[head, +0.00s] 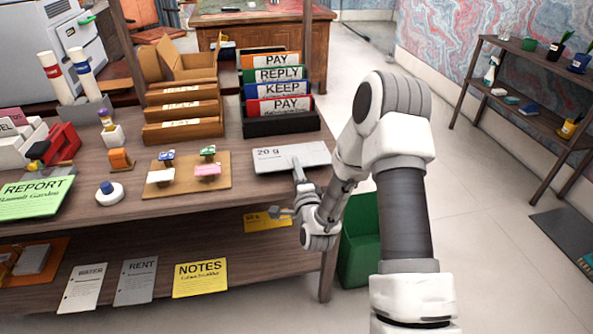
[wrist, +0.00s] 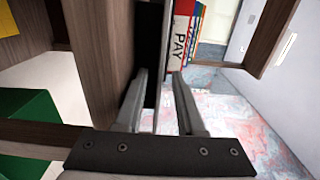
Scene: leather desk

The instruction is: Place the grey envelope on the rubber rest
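A flat grey piece marked "20 g" (head: 275,154) lies near the desk's front right edge in the head view. I cannot tell which grey piece is the envelope. I cannot make out the rubber rest for sure. My gripper (head: 297,170) is at the desk's front edge, its tip overlapping the "20 g" piece in the picture; contact is unclear.
A black rack of labelled folders (head: 279,124) stands behind the "20 g" piece. A tan board with stamps (head: 190,184) lies to its left. A green bin (head: 362,240) stands below the desk's right end.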

